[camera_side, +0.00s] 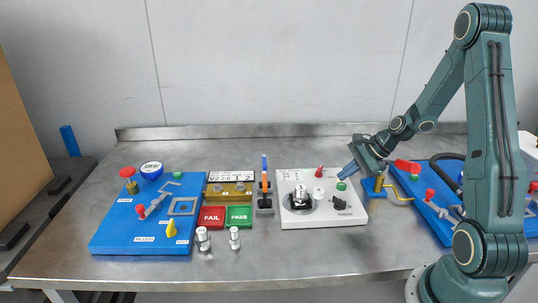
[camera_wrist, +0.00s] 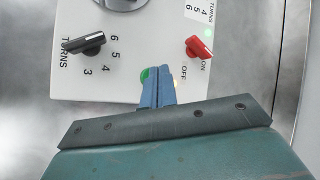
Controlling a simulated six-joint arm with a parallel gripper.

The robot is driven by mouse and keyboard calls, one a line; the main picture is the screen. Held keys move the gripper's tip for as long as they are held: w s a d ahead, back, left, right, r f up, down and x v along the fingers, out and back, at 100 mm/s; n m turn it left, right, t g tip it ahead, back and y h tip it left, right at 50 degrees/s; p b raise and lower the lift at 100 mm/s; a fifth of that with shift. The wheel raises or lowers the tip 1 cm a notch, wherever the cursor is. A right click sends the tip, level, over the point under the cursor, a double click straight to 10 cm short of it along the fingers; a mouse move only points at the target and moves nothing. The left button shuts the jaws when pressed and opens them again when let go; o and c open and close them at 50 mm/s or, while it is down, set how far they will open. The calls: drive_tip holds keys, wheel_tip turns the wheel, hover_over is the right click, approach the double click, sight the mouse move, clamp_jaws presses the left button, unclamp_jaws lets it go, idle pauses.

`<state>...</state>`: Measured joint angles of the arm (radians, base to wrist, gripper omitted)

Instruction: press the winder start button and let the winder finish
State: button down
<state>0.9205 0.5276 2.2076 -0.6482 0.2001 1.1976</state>
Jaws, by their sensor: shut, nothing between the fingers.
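The winder is a white panel (camera_side: 322,215) in the middle of the bench, also in the wrist view (camera_wrist: 110,80). Its green start button (camera_side: 341,186) is at the panel's right part; in the wrist view the green button (camera_wrist: 145,73) is partly hidden by my blue fingers. My gripper (camera_side: 343,178) is shut and empty, tilted down with its fingertips at the button; I cannot tell whether they touch it. A red switch (camera_wrist: 199,46) sits by ON and OFF labels. A black knob (camera_wrist: 84,43) is marked TURNS. A round silver-and-black winding head (camera_side: 300,199) is on the panel's left.
Left of the winder are an orange-handled tool in a stand (camera_side: 264,190), red FAIL (camera_side: 211,217) and green PASS (camera_side: 238,216) pads, two metal cylinders and a blue board (camera_side: 115,235). A blue station (camera_side: 433,217) with a red-handled tool stands right.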

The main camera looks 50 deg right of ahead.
sight(343, 185)
drive_tip(key=shift+r, duration=2.5)
drive_tip(key=shift+a+r+n, duration=0.3)
drive_tip(key=shift+a, duration=0.05)
drive_tip(key=s+a+r+n+g+h, duration=0.2)
drive_tip(key=s+a+r+n, duration=0.3)
drive_tip(key=a+r+n, duration=0.65)
drive_tip(key=s+a+r+n+h, duration=0.1)
drive_tip(key=s+a+r+n, duration=0.2)
drive_tip(key=s+a+n, duration=0.5)
drive_tip(key=shift+s+a+r+n+t, duration=0.35)
drive_tip(key=shift+s+n, duration=0.6)
drive_tip(key=shift+s, duration=1.35)
drive_tip(key=shift+f, duration=0.1)
idle(0.8)
